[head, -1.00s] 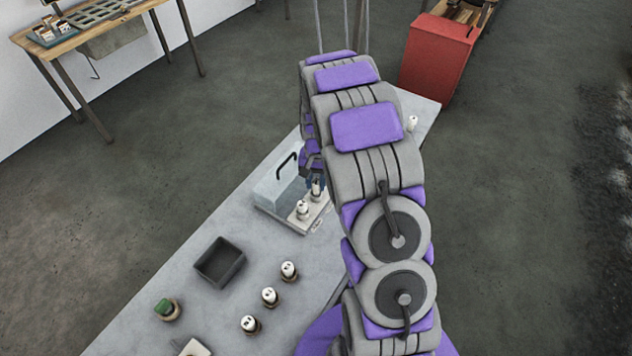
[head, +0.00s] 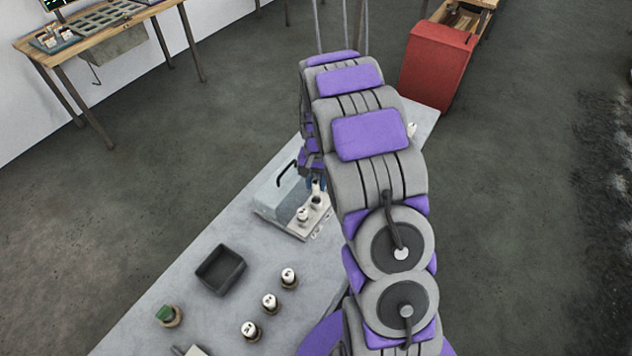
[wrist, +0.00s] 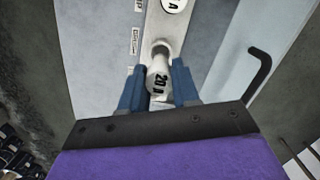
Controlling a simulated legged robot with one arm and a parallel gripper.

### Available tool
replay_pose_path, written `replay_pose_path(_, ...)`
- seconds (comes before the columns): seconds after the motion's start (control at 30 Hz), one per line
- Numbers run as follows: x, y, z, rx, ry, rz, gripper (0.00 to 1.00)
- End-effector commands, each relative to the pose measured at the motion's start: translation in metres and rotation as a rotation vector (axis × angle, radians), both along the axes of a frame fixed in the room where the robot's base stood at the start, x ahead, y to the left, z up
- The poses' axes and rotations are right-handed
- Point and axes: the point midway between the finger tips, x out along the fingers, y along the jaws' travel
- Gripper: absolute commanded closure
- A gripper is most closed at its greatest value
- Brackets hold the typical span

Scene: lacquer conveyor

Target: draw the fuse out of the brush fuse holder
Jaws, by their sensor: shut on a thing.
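A white fuse marked 20 (wrist: 158,80) is between the two blue fingers of my gripper (wrist: 158,72) in the wrist view. My gripper is shut on it. In the head view the fuse (head: 316,187) appears just above a dark round socket (head: 316,200) on the pale fuse holder plate (head: 295,228). The wrist view shows a round socket rim (wrist: 159,50) just beyond the fuse; whether its lower end is fully clear I cannot tell. Another white fuse (head: 303,214) stands upright in the holder beside it.
A clear cover with a black handle (head: 286,172) stands at the holder's left. A dark open tray (head: 220,268), several white-capped fuses (head: 270,302) and a green-topped part (head: 167,315) are on the grey bench. A red box (head: 437,66) stands beyond.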

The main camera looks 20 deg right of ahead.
Motion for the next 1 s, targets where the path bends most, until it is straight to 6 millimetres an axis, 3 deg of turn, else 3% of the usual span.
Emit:
replay_pose_path(0.33,0.000,0.000,0.003,0.000,0.000,0.000,1.00)
replay_pose_path(0.73,0.000,0.000,0.030,0.000,0.000,0.000,1.00)
replay_pose_path(1.0,0.000,0.000,0.030,0.000,0.001,0.000,1.00)
